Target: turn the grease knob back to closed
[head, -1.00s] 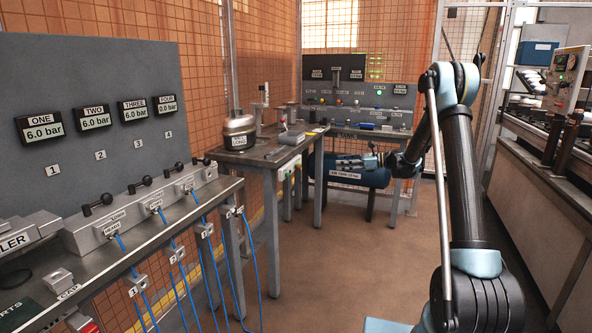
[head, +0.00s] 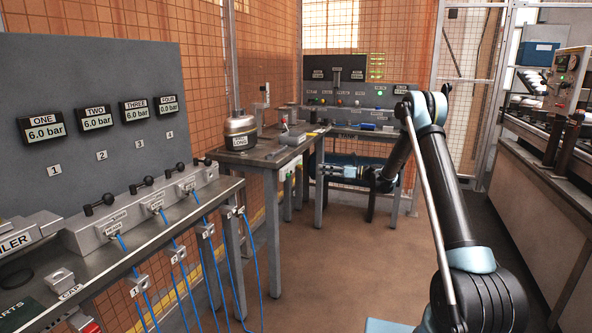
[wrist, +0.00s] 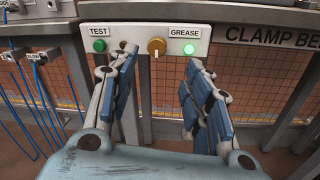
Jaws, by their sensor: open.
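The grease knob (wrist: 157,46) is a round brass-coloured knob with a pale mark pointing down. It sits on a white panel (wrist: 144,34) under the bench edge, between a green TEST button (wrist: 99,46) and a brightly lit green lamp (wrist: 189,49) beneath the GREASE label. My gripper (wrist: 161,62) is open, its blue-padded fingers pointing at the panel on either side of the knob and apart from it. In the head view my gripper (head: 335,171) is beside the bench, close to the edge-on panel (head: 290,182).
The bench (head: 262,158) carries a round canister (head: 240,132). A blue tank lies behind my arm under the back bench (head: 370,140). Blue hoses (head: 250,270) hang from the gauge bench at left. Brown floor (head: 340,260) is clear between the benches.

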